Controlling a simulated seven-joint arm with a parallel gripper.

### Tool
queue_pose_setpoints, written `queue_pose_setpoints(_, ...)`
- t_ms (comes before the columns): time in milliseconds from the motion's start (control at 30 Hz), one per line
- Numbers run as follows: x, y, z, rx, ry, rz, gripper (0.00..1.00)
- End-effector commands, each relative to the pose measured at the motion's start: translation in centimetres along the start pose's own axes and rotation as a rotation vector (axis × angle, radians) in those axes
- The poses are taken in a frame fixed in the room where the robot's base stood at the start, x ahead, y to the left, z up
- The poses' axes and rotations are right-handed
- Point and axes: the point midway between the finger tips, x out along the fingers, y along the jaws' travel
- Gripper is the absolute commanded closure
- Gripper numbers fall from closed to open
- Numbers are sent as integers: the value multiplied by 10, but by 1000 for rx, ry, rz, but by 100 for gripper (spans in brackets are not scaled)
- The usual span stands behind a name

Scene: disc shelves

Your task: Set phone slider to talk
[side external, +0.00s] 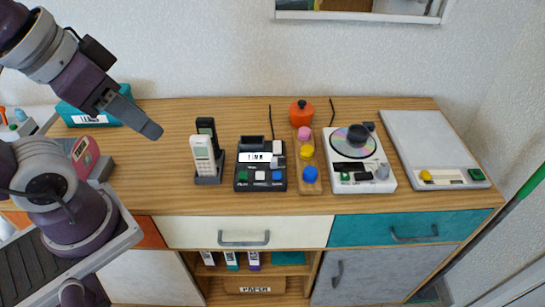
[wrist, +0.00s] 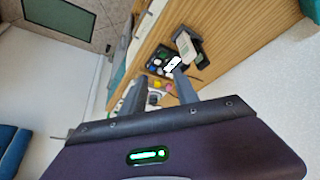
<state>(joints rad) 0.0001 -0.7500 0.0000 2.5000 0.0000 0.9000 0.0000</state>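A white cordless phone handset (side external: 202,155) stands upright in a dark cradle (side external: 208,180) on the wooden cabinet top. To its right is a black phone base (side external: 241,174) with a small lettered white display (side external: 254,157), coloured buttons and a light grey block at its upper right. I cannot tell which part is the slider or how it is set. My gripper (side external: 149,129) hangs in the air left of and above the handset, touching nothing. In the wrist view my gripper (wrist: 160,88) has its fingers apart and empty; the handset (wrist: 186,46) and base (wrist: 153,65) lie beyond them.
Right of the base are a wooden strip with coloured knobs (side external: 306,174), an orange pot (side external: 302,112), a disc player (side external: 359,180) and a flat grey box (side external: 430,145). A teal box (side external: 90,117) and a pink item (side external: 84,155) are at left. Drawers and shelves are below.

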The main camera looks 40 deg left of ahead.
Motion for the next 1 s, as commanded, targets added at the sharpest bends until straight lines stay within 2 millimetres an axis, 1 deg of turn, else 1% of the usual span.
queue_pose_setpoints(300,0,0,0,0,0,0,64)
queue_pose_setpoints(367,0,0,-1,-2,-1,0,62)
queue_pose_setpoints(467,4,1,-17,-48,-37,4,62)
queue_pose_setpoints(567,24,3,-57,-170,-120,2,62)
queue_pose_setpoints(600,39,5,-76,-233,-160,-4,62)
queue_pose_setpoints(667,66,8,-102,-328,-219,-19,62)
queue_pose_setpoints(700,88,9,-117,-390,-256,-33,62)
queue_pose_setpoints(767,125,12,-134,-481,-311,-60,62)
queue_pose_setpoints(800,150,14,-142,-536,-344,-80,62)
queue_pose_setpoints(867,187,17,-149,-610,-385,-111,62)
queue_pose_setpoints(900,209,19,-151,-652,-408,-131,62)
queue_pose_setpoints(1000,250,22,-150,-728,-447,-170,62)
